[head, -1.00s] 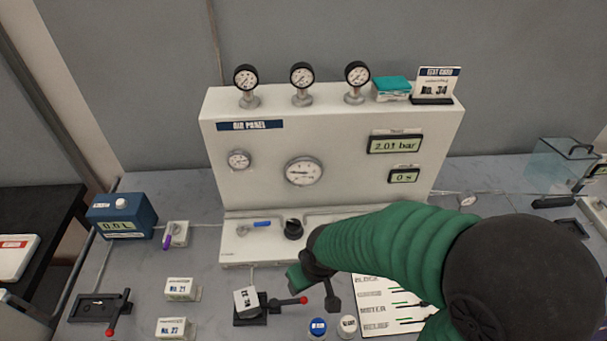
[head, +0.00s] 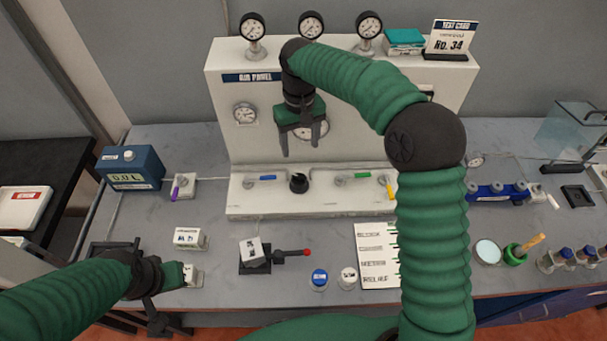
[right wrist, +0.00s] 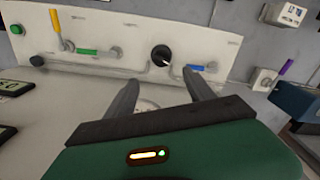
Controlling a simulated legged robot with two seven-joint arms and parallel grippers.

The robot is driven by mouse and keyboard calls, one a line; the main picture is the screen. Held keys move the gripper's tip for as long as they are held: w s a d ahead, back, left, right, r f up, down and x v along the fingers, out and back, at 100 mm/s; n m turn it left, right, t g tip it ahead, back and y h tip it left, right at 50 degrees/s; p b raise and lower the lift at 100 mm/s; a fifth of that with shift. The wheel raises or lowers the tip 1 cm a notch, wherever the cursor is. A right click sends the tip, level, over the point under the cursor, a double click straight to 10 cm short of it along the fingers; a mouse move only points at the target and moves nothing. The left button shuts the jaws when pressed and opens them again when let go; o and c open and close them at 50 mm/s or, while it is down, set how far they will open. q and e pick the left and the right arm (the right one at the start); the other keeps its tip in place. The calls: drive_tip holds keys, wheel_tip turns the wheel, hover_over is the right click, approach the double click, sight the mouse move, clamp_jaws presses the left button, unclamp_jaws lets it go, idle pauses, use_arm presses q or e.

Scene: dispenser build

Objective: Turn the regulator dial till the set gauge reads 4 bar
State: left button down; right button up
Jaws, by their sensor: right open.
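The black regulator dial (head: 299,182) is a knob on the low front ledge of the white air panel (head: 345,78). My right gripper (head: 300,150) is open and empty, in front of the panel and above the dial in the head view. In the right wrist view the dial (right wrist: 161,56) shows beyond and between the open fingers (right wrist: 161,78), apart from them. A small round gauge (head: 244,113) is on the panel's left; a larger one (head: 311,130) is partly hidden behind my right gripper. Their readings are illegible. My left gripper (head: 160,300) is low at left, its fingers unclear.
A blue-handled valve (head: 262,178) sits left of the dial, and green (head: 357,176) and yellow (head: 389,186) handles sit right. Three gauges stand on top of the panel.

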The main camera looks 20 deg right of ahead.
sight(299, 176)
wheel_tip(299, 176, down, 14)
drive_tip(key=shift+w+a+f+p, duration=0.15)
drive_tip(key=shift+p, duration=0.65)
drive_tip(key=shift+a, duration=0.1)
drive_tip(key=c, duration=1.4)
drive_tip(key=shift+o, duration=0.2)
